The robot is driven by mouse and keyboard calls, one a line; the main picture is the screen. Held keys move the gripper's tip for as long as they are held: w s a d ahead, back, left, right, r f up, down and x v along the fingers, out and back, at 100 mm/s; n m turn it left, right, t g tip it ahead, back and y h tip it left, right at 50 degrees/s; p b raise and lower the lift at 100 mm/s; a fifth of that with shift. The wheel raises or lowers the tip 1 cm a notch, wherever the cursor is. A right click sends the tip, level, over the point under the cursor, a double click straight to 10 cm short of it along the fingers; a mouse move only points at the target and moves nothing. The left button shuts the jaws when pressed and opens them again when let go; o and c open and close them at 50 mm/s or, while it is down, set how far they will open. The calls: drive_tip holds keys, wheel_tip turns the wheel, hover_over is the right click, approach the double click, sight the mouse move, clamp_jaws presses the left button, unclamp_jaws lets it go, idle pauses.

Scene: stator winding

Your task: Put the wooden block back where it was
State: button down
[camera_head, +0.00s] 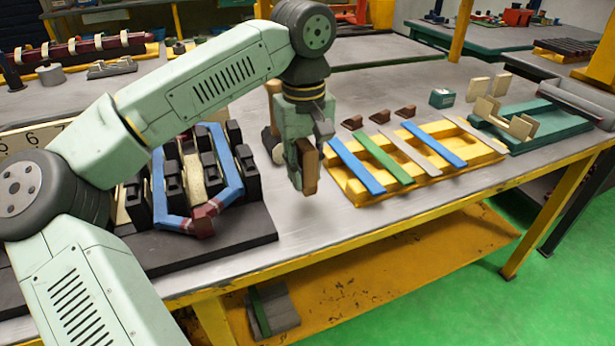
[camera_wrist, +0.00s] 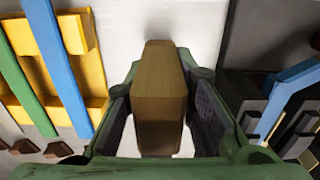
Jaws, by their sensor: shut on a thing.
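The wooden block (camera_wrist: 158,105) is brown and stands upright between the two fingers of my gripper (camera_wrist: 160,110) in the wrist view. In the head view my gripper (camera_head: 308,165) is shut on the block (camera_head: 310,167), which hangs over the grey bench top (camera_head: 320,225). The fingers hide part of its sides. In the head view it is between the black winding fixture on the left and the yellow tray on the right. The place where the block stood before cannot be told from these frames.
The yellow tray (camera_head: 440,178) holds blue, green and grey strips. The black fixture (camera_head: 262,222) carries a blue coil (camera_head: 230,155). Small brown pieces (camera_head: 352,122) lie behind the tray. A green tray (camera_head: 545,130) stands at right. Bare bench lies below my gripper.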

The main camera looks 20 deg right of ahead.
sight(307, 143)
drive_tip(key=shift+w+d, duration=0.2)
drive_tip(key=shift+d, duration=0.2)
drive_tip(key=shift+a+f+p, duration=0.1)
drive_tip(key=shift+f+p, duration=0.4)
drive_tip(key=shift+f, duration=1.3)
drive_tip(key=shift+f, duration=0.2)
drive_tip(key=c, duration=1.4)
unclamp_jaws()
drive_tip(key=shift+o, duration=0.2)
wheel_tip(307, 143, up, 12)
drive_tip(key=shift+a+r+b, duration=0.1)
drive_tip(key=shift+r+b, duration=0.15)
drive_tip(key=shift+b, duration=0.2)
drive_tip(key=shift+s+f, duration=0.1)
